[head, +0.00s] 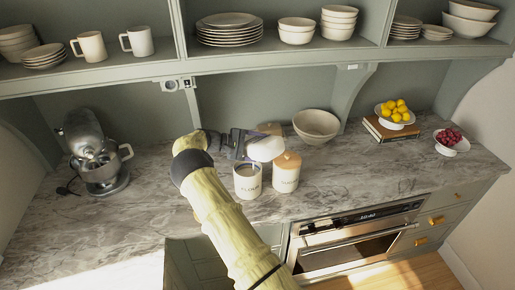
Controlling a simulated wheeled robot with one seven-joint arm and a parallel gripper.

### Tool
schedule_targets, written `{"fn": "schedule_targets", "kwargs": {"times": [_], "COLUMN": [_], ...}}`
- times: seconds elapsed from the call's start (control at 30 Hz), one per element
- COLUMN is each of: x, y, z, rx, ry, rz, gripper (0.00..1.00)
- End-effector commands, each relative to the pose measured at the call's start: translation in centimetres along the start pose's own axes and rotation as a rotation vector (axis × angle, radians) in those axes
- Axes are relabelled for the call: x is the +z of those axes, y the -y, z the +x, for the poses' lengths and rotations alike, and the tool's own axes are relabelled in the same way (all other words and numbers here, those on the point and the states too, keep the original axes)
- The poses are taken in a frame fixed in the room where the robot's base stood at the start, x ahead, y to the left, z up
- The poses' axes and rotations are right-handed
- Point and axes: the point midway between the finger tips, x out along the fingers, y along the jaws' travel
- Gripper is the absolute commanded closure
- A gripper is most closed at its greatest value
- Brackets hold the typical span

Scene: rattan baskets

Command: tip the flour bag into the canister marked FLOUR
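The FLOUR canister (246,185) is a white, lidless pot standing on the marble counter, its label facing front. The flour bag (266,149) is a white rounded shape above and slightly right of the canister's mouth. It seems to lie on its side. My gripper (246,146) reaches in from the left and is closed around the bag's left end. The bag's opening and any flow of flour are too small to make out.
A canister with a wooden lid (286,173) stands close to the right of the FLOUR canister. Another wooden lid (270,128) shows behind the bag. A beige bowl (316,125) is behind right. A stand mixer (98,160) stands left.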

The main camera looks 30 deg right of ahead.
Motion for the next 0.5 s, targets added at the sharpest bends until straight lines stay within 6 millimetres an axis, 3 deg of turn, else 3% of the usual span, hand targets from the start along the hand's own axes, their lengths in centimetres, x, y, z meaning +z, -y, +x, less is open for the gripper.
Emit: {"fn": "schedule_targets", "kwargs": {"times": [0.5], "x": [0.00], "y": [-0.57], "z": [-0.27], "rx": [0.015], "ry": [0.023], "rz": [-0.032], "gripper": [0.69]}}
